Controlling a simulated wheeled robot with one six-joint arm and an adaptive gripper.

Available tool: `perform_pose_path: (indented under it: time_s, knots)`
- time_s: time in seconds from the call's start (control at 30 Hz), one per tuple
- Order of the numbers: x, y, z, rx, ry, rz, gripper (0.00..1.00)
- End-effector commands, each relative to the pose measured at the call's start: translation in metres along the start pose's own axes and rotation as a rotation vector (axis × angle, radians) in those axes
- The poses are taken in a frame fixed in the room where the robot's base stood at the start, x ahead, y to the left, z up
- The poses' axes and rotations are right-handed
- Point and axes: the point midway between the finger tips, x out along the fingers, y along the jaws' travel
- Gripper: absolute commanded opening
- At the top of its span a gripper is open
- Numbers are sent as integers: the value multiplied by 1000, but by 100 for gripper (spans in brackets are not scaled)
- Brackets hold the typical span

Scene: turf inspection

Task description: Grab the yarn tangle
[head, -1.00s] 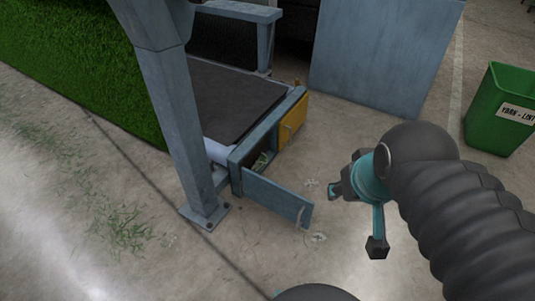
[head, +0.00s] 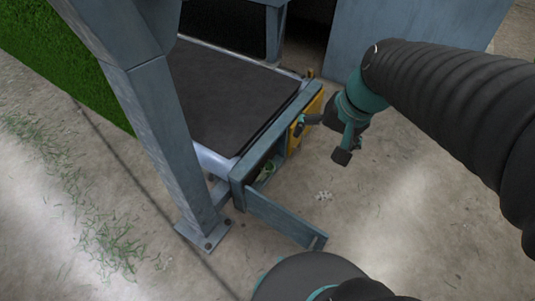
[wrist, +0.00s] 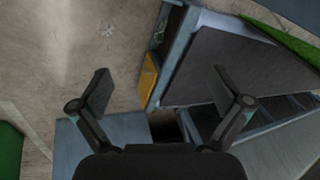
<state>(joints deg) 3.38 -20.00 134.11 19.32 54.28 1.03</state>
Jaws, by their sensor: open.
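A small pale-green tangle (head: 266,172), likely the yarn, shows partly inside the open compartment at the machine's low front corner in the head view. The frame walls hide much of it. The compartment's blue-grey door (head: 283,216) hangs open outward. My gripper (head: 326,138) is open and empty, above and to the right of the compartment, close to the yellow panel in the picture. In the wrist view my two spread fingers (wrist: 160,76) have nothing between them.
A yellow panel (head: 305,122) sits beside the compartment and a dark belt (head: 225,100) lies behind it. A steel leg (head: 165,135) stands left of the opening. A large grey panel (head: 410,45) stands behind my arm. Concrete floor in front is mostly clear.

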Motion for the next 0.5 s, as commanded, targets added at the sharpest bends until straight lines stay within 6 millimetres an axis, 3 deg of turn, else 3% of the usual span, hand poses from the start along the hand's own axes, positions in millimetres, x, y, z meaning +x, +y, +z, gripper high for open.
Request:
perform_pose_path:
  time_s: [0.5]
  knots:
    - [128, -27, -93, 492, -317, -267, 100]
